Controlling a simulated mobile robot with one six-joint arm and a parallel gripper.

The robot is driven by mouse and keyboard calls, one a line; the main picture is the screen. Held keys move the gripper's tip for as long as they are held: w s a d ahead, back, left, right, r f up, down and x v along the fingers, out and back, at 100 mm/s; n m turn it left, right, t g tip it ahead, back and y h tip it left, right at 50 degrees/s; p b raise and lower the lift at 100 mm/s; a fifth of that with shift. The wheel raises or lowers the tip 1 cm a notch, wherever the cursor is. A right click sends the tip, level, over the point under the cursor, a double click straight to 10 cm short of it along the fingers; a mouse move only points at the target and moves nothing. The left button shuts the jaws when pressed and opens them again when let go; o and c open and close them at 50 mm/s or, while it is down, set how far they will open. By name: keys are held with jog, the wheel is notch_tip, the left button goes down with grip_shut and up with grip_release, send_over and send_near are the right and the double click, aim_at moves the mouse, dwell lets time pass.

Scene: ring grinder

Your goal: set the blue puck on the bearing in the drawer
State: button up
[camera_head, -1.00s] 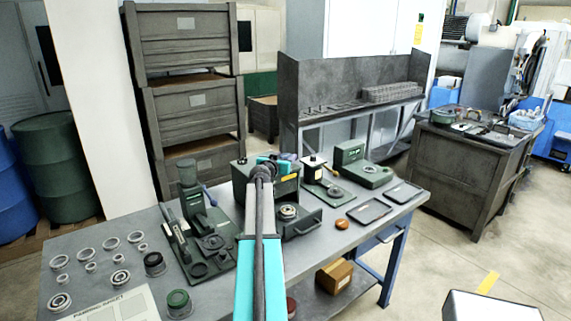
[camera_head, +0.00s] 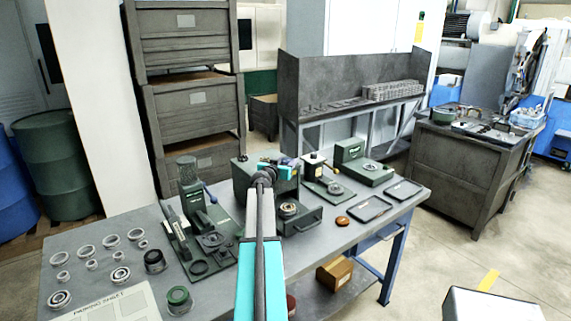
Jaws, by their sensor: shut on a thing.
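The open drawer (camera_head: 304,220) sticks out of the front of a dark green machine box (camera_head: 240,181) on the workbench. A silver ring-shaped bearing (camera_head: 289,209) lies in it, uncovered. My teal and dark grey arm reaches up from the bottom of the view. Its end, my gripper (camera_head: 289,172), is in front of the box, above and behind the drawer as seen here. The puck itself cannot be made out clearly, and no blue puck shows on the bench.
On the workbench (camera_head: 90,300), several rings and bearings lie at left, beside a green press (camera_head: 195,205). An orange-brown disc (camera_head: 343,221) and two dark trays (camera_head: 369,208) lie right of the drawer. A lever device (camera_head: 318,175) stands behind them.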

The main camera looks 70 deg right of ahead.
jog(key=o, duration=1.1)
jog(key=shift+r+p, duration=0.15)
jog(key=shift+p, duration=1.1)
jog(key=shift+a+f+b, duration=0.2)
jog(key=shift+a+b, duration=0.25)
jog(key=shift+b, duration=0.05)
jog(key=shift+a+r+b, duration=0.1)
jog(key=shift+a+b, duration=0.85)
jog(key=shift+a, duration=0.45)
jog(key=a+r+b, duration=0.1)
jog(key=a+b, duration=0.2)
jog(key=a, duration=0.7)
jog(key=shift+r+b, duration=0.35)
jog(key=shift+r, duration=0.05)
